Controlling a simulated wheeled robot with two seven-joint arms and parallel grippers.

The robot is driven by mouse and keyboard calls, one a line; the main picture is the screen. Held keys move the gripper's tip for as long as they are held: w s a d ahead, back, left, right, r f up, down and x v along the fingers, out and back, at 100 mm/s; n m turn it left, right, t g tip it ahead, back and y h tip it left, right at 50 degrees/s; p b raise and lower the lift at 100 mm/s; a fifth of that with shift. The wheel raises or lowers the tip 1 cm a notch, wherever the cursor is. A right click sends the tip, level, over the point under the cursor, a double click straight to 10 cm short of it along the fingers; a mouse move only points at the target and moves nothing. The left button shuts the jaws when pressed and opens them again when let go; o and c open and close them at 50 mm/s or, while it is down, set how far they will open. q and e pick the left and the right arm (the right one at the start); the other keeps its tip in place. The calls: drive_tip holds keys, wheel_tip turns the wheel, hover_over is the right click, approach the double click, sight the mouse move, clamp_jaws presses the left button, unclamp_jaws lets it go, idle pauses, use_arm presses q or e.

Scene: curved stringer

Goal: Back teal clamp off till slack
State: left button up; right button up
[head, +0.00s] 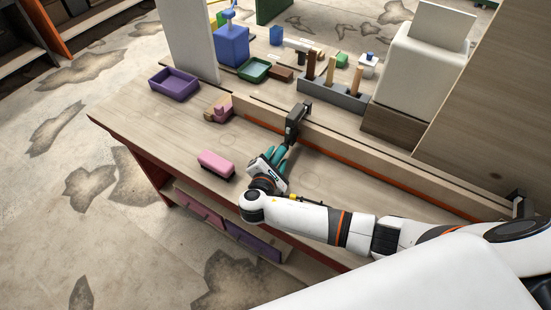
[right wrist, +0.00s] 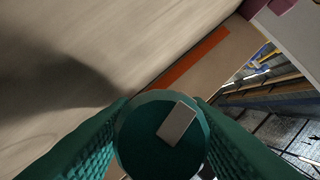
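The clamp (head: 297,120) has a dark body and sits over the wooden stringer (head: 350,150) near its left end. My right gripper (head: 281,156) has teal fingers and is at the near side of the clamp, above the bench. In the right wrist view, a round teal knob (right wrist: 140,145) with a pale bar (right wrist: 177,123) across its face lies between the two ridged fingers. Both fingers lie against its sides, with no clear gap. The bar is tilted. The clamp's screw and jaw contact are hidden. My left gripper is out of view.
A pink block (head: 216,163) lies on the bench (head: 150,118) left of my gripper. A purple tray (head: 174,84) is at the far left. A grey holder (head: 335,95) with wooden pegs stands behind the stringer. Another dark clamp (head: 518,204) is at the right.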

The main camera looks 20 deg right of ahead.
drive_tip(key=c, duration=0.8)
drive_tip(key=shift+r+n+p, duration=0.2)
drive_tip(key=shift+n+p, duration=0.2)
drive_tip(key=shift+p, duration=0.6)
drive_tip(key=n+g+h+p, duration=0.1)
drive_tip(key=n+g+p, duration=0.1)
drive_tip(key=p, duration=0.2)
drive_tip(key=shift+a+n, duration=0.1)
drive_tip(key=shift+n, duration=0.3)
drive_tip(key=shift+n+g+h+p, duration=0.5)
drive_tip(key=shift+n+g+p, duration=0.3)
drive_tip(key=shift+n+p, duration=0.4)
drive_tip(key=shift+f+n+g+h, duration=0.2)
drive_tip(key=shift+n+g+h, duration=0.45)
drive_tip(key=shift+n, duration=0.65)
drive_tip(key=o, duration=1)
drive_tip(key=shift+w, duration=0.1)
